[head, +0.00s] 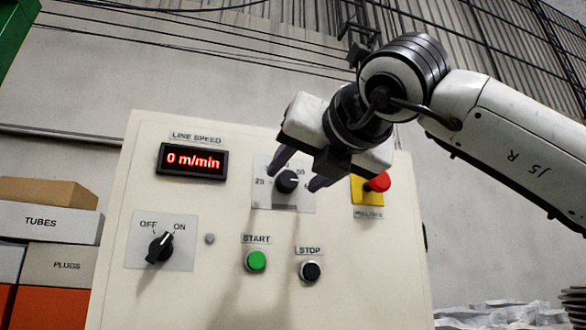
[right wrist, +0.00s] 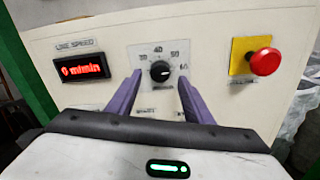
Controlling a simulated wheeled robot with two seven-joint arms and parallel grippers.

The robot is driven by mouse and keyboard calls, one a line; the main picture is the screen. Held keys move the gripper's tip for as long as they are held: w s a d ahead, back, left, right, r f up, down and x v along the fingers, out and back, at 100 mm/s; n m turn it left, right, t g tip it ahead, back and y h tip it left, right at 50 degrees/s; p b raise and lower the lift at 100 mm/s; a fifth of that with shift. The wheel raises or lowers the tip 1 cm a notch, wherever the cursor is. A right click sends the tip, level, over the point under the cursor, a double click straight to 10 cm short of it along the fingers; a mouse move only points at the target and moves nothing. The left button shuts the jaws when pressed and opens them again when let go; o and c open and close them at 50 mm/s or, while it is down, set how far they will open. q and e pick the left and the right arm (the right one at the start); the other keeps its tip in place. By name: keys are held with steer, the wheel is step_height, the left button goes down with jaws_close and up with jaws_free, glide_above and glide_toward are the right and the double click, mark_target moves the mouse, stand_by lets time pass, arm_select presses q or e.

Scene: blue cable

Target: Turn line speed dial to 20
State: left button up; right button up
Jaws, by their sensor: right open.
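The line speed dial (head: 287,182) is a black round knob on a pale scale plate on the cream control panel (head: 200,285). In the right wrist view the dial (right wrist: 160,71) sits between the two purple fingers, with 40 at the top of its scale. The line speed display (head: 193,162) reads 0 m/min in red; it also shows in the right wrist view (right wrist: 82,69). My right gripper (head: 298,177) is open, with one finger on each side of the dial, apart from it as seen in the wrist view. My left gripper is not in view.
The OFF/ON switch (head: 160,247) has its white mark toward ON. A green START button (head: 256,262) and a black STOP button (head: 311,271) sit below the dial. A red emergency button (head: 377,183) is close on the right. Boxes (head: 48,222) stand at left.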

mark_target(287, 181)
steer(key=shift+x, duration=1)
steer(key=shift+w+a+p, duration=0.1)
steer(key=shift+w+p, duration=0.15)
steer(key=shift+p, duration=0.05)
steer(key=c, duration=1)
steer(key=shift+c, duration=0.2)
